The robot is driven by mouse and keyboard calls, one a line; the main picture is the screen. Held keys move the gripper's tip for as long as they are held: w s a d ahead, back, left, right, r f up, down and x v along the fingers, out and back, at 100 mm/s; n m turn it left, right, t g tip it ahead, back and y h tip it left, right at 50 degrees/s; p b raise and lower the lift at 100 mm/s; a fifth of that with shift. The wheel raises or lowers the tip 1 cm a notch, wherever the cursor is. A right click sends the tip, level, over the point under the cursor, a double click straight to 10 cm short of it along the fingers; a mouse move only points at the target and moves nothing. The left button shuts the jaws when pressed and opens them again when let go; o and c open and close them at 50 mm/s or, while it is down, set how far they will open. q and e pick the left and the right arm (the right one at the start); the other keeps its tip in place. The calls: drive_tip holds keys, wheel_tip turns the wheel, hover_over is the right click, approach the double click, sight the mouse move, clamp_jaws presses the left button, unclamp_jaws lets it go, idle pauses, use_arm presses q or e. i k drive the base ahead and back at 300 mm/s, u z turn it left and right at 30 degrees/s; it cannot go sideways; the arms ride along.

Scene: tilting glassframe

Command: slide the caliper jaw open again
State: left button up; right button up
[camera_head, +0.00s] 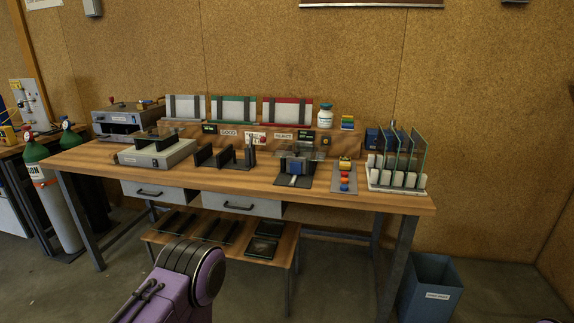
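The caliper is too small to make out for certain. A dark fixture with upright black plates (225,158) stands mid-bench and may be the caliper with its jaws. I cannot tell how far any jaw is open. Right of it is a small device with a blue block and a clear cover (296,167). My purple arm shows at the bottom left of centre, well in front of the bench. Neither gripper can be seen, and nothing of mine touches the bench objects.
The wooden bench (330,193) has a clear front strip. A grey flat instrument (157,151) stands left and a rack of glass plates (397,165) right. A button panel (344,178) sits between. A low shelf table (222,246) and a blue bin (430,285) stand below.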

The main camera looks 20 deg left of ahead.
sight(295, 164)
drive_tip(key=u, duration=1.05)
drive_tip(key=i, duration=1.15)
drive_tip(key=u, duration=0.1)
